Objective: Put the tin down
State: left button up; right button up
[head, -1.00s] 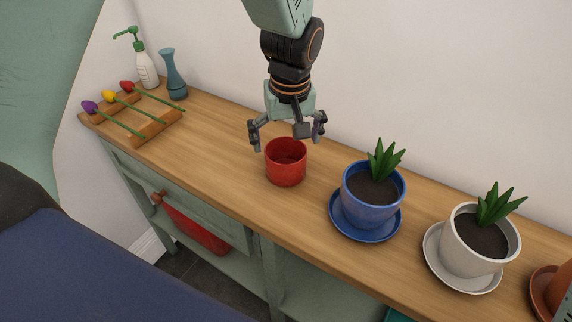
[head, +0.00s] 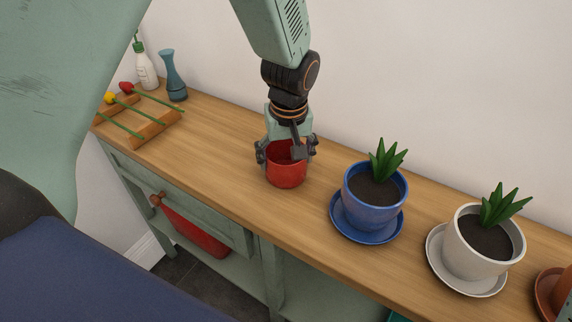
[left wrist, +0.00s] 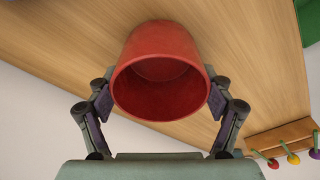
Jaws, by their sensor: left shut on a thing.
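The tin is a red, open-topped, empty cylinder (head: 287,174) on the wooden counter, to the left of the blue plant pot. It stands upright and seems to rest on the wood. My left gripper (head: 287,151) comes down over it from above and is shut on it, one finger on each side of the rim. In the left wrist view the tin (left wrist: 160,50) sits between the two finger pads, its mouth facing the camera. My right gripper is not in view.
A blue pot (head: 370,194) on a saucer stands close on the right, with a white pot (head: 478,247) farther right. A wooden rack (head: 156,130) with flowers, a blue vase (head: 173,76) and a soap bottle (head: 145,65) stand at the left. The counter between rack and tin is clear.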

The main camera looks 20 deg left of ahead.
pick_arm(q)
jog(key=c, duration=0.6)
